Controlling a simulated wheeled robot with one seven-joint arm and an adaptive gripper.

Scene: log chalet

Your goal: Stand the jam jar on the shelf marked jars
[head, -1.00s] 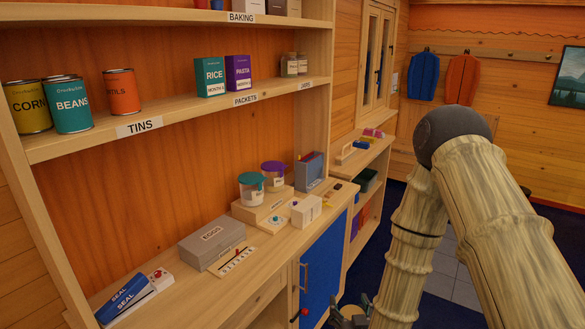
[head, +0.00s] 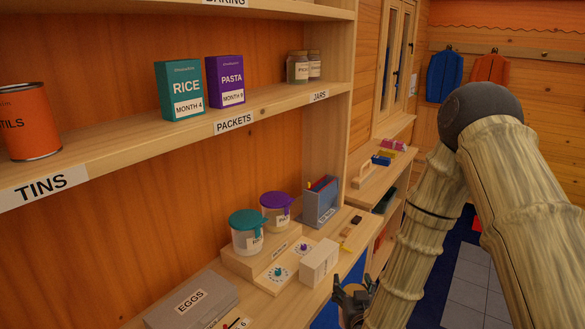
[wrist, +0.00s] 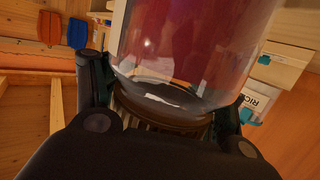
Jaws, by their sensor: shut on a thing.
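The jam jar (wrist: 195,50) fills the upper middle of the wrist view, clear glass with dark red contents. My gripper (wrist: 160,108) is shut on it near its brownish end, a finger on each side. In the head view my gripper (head: 353,300) is low at the bottom edge, partly cut off, in front of the counter; I cannot make out the jar there. The shelf marked jars (head: 275,96) has its "JARS" label (head: 319,95) on the front edge near the right post. Two small jars (head: 298,67) (head: 315,65) stand at the back there.
Rice (head: 180,92) and pasta (head: 225,82) boxes stand left of the jars, with bare shelf between. An orange tin (head: 28,120) is further left. An upper shelf (head: 290,12) runs above. The counter holds two lidded canisters (head: 247,235) (head: 276,210) and a grey egg box (head: 192,302).

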